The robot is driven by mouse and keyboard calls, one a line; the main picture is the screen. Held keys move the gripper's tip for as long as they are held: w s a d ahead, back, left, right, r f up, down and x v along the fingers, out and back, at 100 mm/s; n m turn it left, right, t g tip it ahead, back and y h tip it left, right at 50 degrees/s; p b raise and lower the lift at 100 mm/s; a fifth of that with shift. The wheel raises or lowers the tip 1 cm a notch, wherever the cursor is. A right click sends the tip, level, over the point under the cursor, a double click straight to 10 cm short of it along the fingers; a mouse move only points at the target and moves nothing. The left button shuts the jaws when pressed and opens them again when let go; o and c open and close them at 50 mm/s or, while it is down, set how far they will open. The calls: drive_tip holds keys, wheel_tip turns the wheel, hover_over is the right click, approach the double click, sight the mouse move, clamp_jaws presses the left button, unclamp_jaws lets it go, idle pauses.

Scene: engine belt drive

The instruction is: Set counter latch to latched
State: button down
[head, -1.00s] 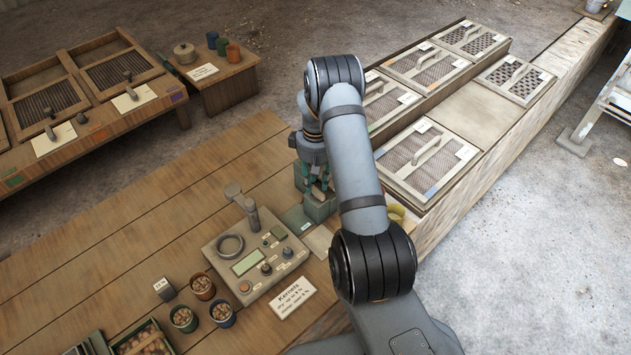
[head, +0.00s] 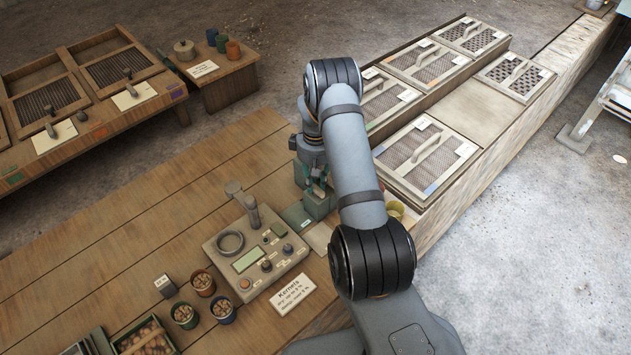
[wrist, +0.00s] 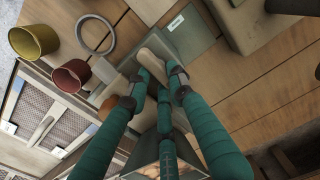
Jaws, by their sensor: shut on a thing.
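My gripper (wrist: 158,84) has teal fingers and points down at the bench. It is shut on a beige bar (wrist: 155,46), which shows between and beyond the fingertips in the wrist view; the fingers hide part of it. I take this bar for the counter latch, but no label on it can be read. In the head view my gripper (head: 318,188) is low over a grey-green block (head: 319,206) at the bench's right side, and my arm covers part of this spot. Whether the latch is latched cannot be told.
A panel with a display (head: 249,260), knobs and an upright lever (head: 251,208) stands left of my gripper. A yellow cup (wrist: 34,37), a red cup (wrist: 71,76) and a grey ring (wrist: 96,36) are close by.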

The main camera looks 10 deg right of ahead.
drive_tip(key=shift+n+b, duration=0.4)
drive_tip(key=shift+n, duration=0.1)
drive_tip(key=n+b, duration=0.1)
drive_tip(key=n, duration=0.1)
drive_tip(key=shift+a+f+n+b, duration=0.1)
drive_tip(key=shift+a+n+b, duration=0.1)
drive_tip(key=shift+n+b, duration=0.2)
drive_tip(key=n, duration=0.1)
drive_tip(key=n+b, duration=0.1)
drive_tip(key=n, duration=0.3)
drive_tip(key=shift+s+a+b, duration=0.15)
drive_tip(key=shift+a+b, duration=0.1)
drive_tip(key=shift+b, duration=0.15)
drive_tip(key=n, duration=0.5)
drive_tip(key=shift+s+a+b, duration=0.1)
drive_tip(key=shift+s+b, duration=0.1)
drive_tip(key=shift+b, duration=0.2)
drive_tip(key=n, duration=0.4)
drive_tip(key=shift+s+n, duration=0.25)
drive_tip(key=shift+n, duration=0.15)
drive_tip(key=c, duration=1.8)
unclamp_jaws()
drive_tip(key=shift+s, duration=0.1)
